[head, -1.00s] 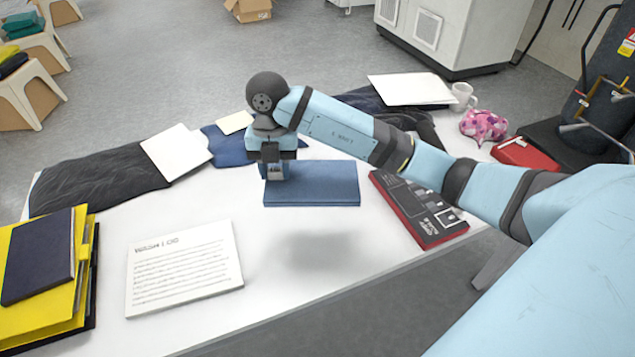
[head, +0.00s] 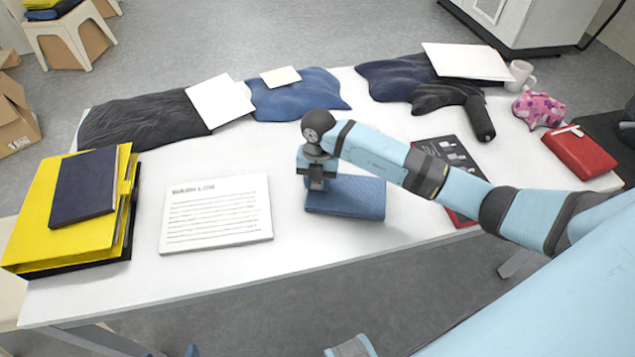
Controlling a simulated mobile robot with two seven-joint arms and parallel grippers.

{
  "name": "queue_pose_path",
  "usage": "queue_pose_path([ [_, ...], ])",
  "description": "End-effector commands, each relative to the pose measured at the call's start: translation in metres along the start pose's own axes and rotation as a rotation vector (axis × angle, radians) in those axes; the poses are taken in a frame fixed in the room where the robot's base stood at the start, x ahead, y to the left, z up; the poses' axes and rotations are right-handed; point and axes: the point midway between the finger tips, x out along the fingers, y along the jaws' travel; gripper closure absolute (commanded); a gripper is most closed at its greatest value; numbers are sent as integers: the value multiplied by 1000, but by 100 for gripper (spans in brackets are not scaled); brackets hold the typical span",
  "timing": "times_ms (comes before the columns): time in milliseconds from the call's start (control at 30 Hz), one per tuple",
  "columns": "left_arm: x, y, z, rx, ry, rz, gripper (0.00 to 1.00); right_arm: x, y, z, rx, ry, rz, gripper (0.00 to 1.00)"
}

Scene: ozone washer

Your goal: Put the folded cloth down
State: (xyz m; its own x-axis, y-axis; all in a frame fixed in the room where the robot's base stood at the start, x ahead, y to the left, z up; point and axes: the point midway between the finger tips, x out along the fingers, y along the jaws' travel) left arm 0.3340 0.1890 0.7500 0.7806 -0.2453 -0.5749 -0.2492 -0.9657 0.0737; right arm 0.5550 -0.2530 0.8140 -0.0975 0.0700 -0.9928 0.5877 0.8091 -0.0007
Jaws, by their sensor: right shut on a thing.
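The blue folded cloth (head: 357,198) is in the middle of the white table, near its front edge. My right gripper (head: 315,187) comes down from above and is shut on the cloth's left end. The cloth lies flat and level, with only a thin shadow at its lower edge. It is on the table or barely above it; I cannot tell which. My left gripper does not show.
A printed log sheet (head: 217,212) lies left of the cloth, with yellow folders (head: 50,225) further left. A dark-and-red case (head: 452,160) is on the right, partly behind my arm. Garments (head: 145,122) line the back. Bare table (head: 270,160) lies behind the cloth.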

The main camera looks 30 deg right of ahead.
Motion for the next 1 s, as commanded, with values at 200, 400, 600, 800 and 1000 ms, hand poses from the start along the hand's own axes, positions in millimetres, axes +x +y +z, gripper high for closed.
queue_pose_path([
  [200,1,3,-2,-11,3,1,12,9,0,1,0,-1,0,93],
  [400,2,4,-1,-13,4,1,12,12,0,2,0,-1,0,93],
  [600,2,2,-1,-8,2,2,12,12,0,1,0,0,0,39],
  [800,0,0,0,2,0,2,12,11,0,1,0,0,0,39],
  [1000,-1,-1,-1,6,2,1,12,-9,0,2,-2,-3,3,39],
])
